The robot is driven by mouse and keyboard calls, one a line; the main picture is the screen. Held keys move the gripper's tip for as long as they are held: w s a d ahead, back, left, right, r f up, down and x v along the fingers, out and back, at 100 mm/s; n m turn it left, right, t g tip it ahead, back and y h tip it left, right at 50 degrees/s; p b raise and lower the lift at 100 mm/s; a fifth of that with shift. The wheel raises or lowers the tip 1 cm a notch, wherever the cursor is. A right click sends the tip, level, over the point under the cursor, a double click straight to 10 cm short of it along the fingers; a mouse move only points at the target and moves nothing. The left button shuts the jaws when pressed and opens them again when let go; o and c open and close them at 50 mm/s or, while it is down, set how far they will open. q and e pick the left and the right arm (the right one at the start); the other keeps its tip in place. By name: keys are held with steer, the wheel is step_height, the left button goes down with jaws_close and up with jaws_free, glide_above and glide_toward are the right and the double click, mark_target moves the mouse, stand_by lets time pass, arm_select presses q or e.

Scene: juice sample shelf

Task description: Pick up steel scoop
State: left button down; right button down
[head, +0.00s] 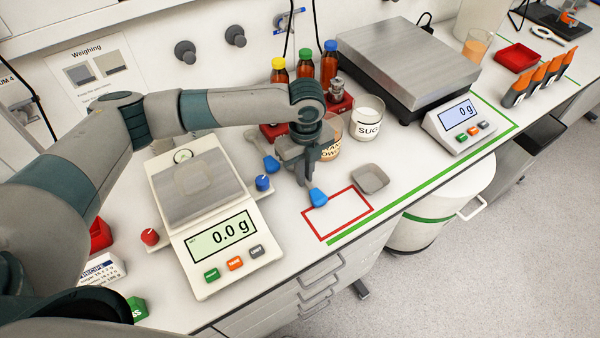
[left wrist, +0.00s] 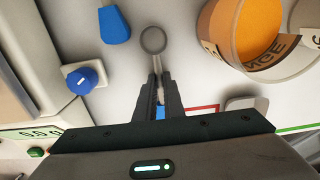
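The steel scoop shows in the left wrist view with its round steel bowl (left wrist: 153,40) ahead of the fingers and its thin stem between them. Its blue handle (head: 317,198) shows below my left gripper in the head view, just by the red outlined rectangle. My left gripper (left wrist: 159,78) points down at the bench with its fingers close together on the scoop's stem; it also shows in the head view (head: 306,180). I cannot tell whether the scoop is clear of the bench. My right gripper is not in view.
Another blue-handled scoop (head: 271,164) lies left of the gripper, near a blue knob (head: 262,183). A small scale (head: 220,245) stands left. An orange-filled jar (left wrist: 245,30) is close behind, a sugar jar (head: 367,120) right of it. A grey weighing dish (head: 371,179) sits right.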

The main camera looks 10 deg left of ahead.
arm_select(q)
steer(key=shift+r, duration=0.15)
steer(key=shift+r+b, duration=0.55)
steer(key=shift+r, duration=0.15)
steer(key=shift+d+r+b, duration=0.25)
steer(key=shift+r+b, duration=0.4)
steer(key=shift+r, duration=0.55)
steer(key=s+d+r+b, duration=0.3)
steer(key=s+d+r, duration=0.2)
steer(key=d+r, duration=0.2)
steer(key=d, duration=0.2)
steer(key=shift+s+d, duration=0.3)
steer(key=shift+d, duration=0.1)
